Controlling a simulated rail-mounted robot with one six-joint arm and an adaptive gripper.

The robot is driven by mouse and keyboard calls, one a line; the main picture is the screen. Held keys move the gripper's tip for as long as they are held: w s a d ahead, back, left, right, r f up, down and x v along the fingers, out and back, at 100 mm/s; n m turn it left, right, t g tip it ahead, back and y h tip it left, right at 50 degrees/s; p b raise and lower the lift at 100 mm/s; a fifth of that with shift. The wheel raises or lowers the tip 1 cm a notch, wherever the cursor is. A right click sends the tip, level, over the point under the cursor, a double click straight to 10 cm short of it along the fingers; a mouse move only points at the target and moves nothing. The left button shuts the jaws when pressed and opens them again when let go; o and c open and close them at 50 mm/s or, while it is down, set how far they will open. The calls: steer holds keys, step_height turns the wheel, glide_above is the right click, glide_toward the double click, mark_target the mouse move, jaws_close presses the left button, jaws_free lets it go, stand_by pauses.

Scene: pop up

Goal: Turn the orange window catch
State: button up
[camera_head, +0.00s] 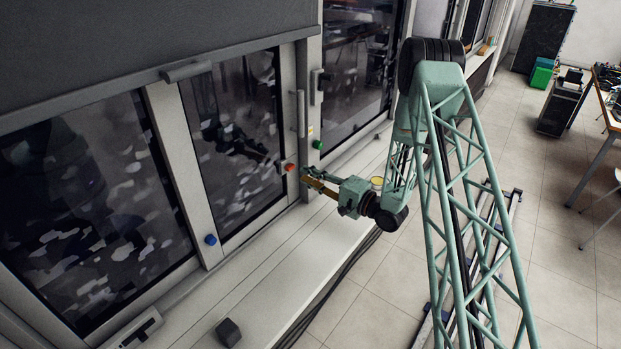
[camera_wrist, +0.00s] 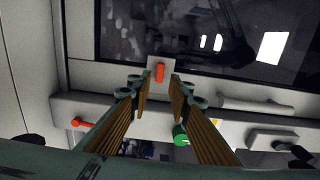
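The orange window catch (camera_wrist: 160,73) is a small upright bar on a pale square plate at the window frame's edge in the wrist view. In the head view the catch (camera_head: 290,167) shows as a small red-orange spot on the frame. My gripper (camera_head: 306,177) is just to the right of it in that view, pointing at the frame. In the wrist view my gripper (camera_wrist: 157,88) is open, with nothing between its tan-padded fingers. The catch appears beyond the fingertips, in line with the gap. I cannot tell the exact distance left.
A green knob (camera_wrist: 180,136) and a red lever (camera_wrist: 83,123) sit on the frame nearby. The green knob (camera_head: 317,144) and a blue knob (camera_head: 211,239) show in the head view. A dark block (camera_head: 228,332) stands on the sill (camera_head: 285,285). The window panes are dark and reflective.

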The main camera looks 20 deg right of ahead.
mark_target(292, 169)
steer(key=shift+x, duration=3.25)
steer(key=c, duration=0.5)
